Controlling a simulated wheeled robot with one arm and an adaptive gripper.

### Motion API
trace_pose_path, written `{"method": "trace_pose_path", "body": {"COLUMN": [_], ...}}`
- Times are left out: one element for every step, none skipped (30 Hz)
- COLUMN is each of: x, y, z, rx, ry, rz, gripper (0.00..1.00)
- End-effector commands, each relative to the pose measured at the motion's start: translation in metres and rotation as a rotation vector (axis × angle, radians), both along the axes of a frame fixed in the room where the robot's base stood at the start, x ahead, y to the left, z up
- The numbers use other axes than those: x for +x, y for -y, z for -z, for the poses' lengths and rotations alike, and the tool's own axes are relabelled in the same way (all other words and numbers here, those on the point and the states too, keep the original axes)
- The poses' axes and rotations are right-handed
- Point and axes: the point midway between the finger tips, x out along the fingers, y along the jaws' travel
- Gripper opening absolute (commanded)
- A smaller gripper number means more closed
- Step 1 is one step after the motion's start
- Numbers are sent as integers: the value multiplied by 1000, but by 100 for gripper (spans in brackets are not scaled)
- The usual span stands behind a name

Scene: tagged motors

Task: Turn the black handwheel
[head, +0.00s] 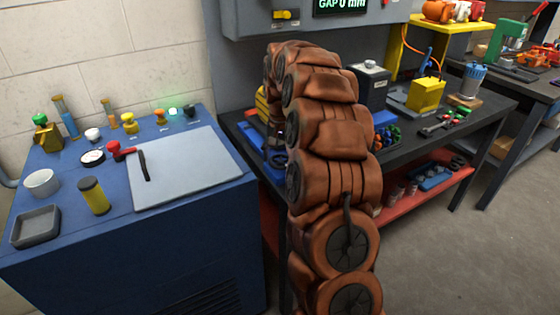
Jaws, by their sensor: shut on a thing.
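My arm fills the middle of the head view and bends down at its far end. My gripper (277,137) is partly visible at the left edge of the arm, pointing down over the dark bench. It is shut on a dark round part, the black handwheel (280,159), which sits low on a blue fixture (270,171). My arm hides most of the wheel and the fixture, so the wheel's angle and the exact grip cannot be made out.
A yellow ribbed object (261,103) stands close behind my gripper. A blue cabinet (120,245) at left carries a grey plate (190,170), knobs and cups. The bench (440,140) at right holds a grey box (371,88) and a yellow block (427,95). A grey panel hangs above.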

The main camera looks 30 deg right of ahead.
Motion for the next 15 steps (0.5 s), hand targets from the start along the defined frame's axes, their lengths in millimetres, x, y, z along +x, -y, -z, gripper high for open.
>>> {"method": "trace_pose_path", "body": {"x": [0, 0, 0, 0, 0, 0, 0, 0, 1, 1, 1, 1, 1, 1, 1], "y": [0, 0, 0, 0, -1, -1, -1, -1, -1, 0, 0, 0, 0, 0, 0], "z": [3, 2, 2, 2, 2, 2, 2, 1, 1, 1, 1, 1, 1, 0, 0], "rx": [1, 1, 1, 1, 1, 1, 1, 1, 1, 0, 0, -1, -1, -2, -2], "ry": [-1, -1, -1, -1, 0, 0, 1, 1, 1, 1, 1, 2, 2, 3, 3], "rz": [-42, -71, -108, -137, -166, -203, -232, -261, -298, -327, -355, -393, -422, -450, -488], "gripper": [42, 42, 42, 42, 42, 42, 42, 42, 42, 42, 42, 42, 42, 42, 42]}}
